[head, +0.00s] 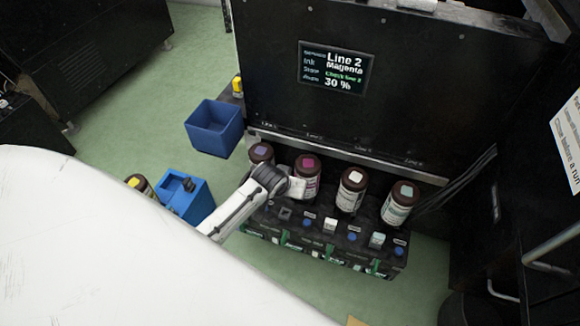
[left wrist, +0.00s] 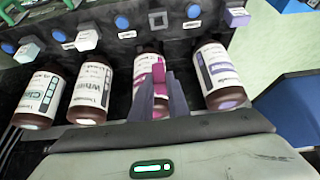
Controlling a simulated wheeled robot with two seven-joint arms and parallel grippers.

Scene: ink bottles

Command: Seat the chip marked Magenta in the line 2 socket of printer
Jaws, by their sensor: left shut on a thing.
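My left gripper (head: 300,188) is beside the magenta-capped bottle (head: 307,168) on the printer's front shelf. In the left wrist view its fingers (left wrist: 160,95) are shut on a small magenta chip (left wrist: 158,75), seen against that bottle's label; no mark on the chip can be read. The empty line 2 socket (head: 285,213) is a dark square in the front panel; it also shows in the left wrist view (left wrist: 127,35). The printer's screen (head: 336,68) reads Line 2, Magenta, 30 %. My right gripper is not in view.
A violet-capped bottle (head: 261,153) and two paler-capped bottles (head: 351,190) (head: 398,204) flank the magenta one. Pale chips (head: 330,225) (head: 376,240) and blue knobs (head: 352,236) line the panel. A blue bin (head: 214,126) and a blue box (head: 188,198) stand to the left.

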